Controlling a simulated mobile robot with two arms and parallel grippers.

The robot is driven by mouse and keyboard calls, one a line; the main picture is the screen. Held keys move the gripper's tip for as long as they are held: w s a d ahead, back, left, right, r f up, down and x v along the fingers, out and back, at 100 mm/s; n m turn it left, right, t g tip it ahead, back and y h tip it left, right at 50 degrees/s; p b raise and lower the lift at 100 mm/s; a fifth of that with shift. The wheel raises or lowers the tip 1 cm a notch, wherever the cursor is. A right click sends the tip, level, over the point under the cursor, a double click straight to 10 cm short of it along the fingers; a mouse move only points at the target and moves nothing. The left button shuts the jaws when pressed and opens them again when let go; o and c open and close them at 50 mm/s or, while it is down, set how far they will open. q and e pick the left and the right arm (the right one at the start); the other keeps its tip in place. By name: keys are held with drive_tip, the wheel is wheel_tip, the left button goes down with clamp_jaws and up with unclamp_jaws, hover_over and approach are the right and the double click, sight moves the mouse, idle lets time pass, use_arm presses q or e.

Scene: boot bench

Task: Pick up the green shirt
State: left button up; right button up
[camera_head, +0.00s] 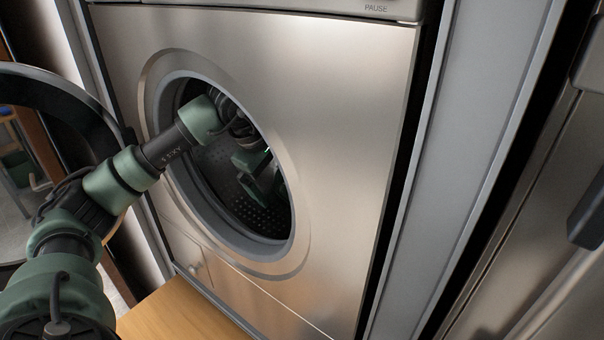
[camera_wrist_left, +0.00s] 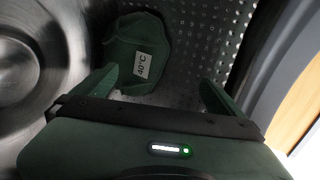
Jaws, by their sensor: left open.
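A dark green bundled cloth, the green shirt (camera_wrist_left: 137,40), lies against the perforated drum wall in the left wrist view. It bears a white label reading 40°C. My left gripper (camera_wrist_left: 158,90) is open, and the shirt is just beyond its fingertips, nearer the left finger. In the head view my left arm reaches through the round door opening, and my left gripper (camera_head: 262,178) is inside the drum. I cannot make out the shirt apart from the gripper in the head view. My right gripper is not in view.
The washing machine (camera_head: 340,110) has a steel front, and its round door stands open at the left (camera_head: 75,98). The perforated drum (camera_wrist_left: 208,45) curves around the gripper. A wooden surface (camera_head: 180,315) lies below.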

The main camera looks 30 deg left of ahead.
use_arm(q)
drive_tip(key=w, duration=0.1)
drive_tip(key=w+p, duration=0.1)
drive_tip(key=w, duration=0.2)
drive_tip(key=shift+w+d+p, duration=0.25)
drive_tip(key=shift+w+p, duration=0.05)
drive_tip(key=shift+w, duration=0.25)
drive_tip(key=p+x, duration=0.2)
drive_tip(key=x, duration=0.2)
drive_tip(key=shift+w+f, duration=0.25)
drive_tip(key=shift+w, duration=0.05)
drive_tip(key=shift+w+f, duration=0.1)
drive_tip(key=shift+f, duration=0.2)
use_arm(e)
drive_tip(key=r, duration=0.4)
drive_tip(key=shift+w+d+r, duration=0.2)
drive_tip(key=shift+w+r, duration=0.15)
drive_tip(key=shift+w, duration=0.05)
use_arm(q)
drive_tip(key=shift+f, duration=0.1)
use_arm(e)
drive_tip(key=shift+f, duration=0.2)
use_arm(q)
drive_tip(key=c, duration=1.4)
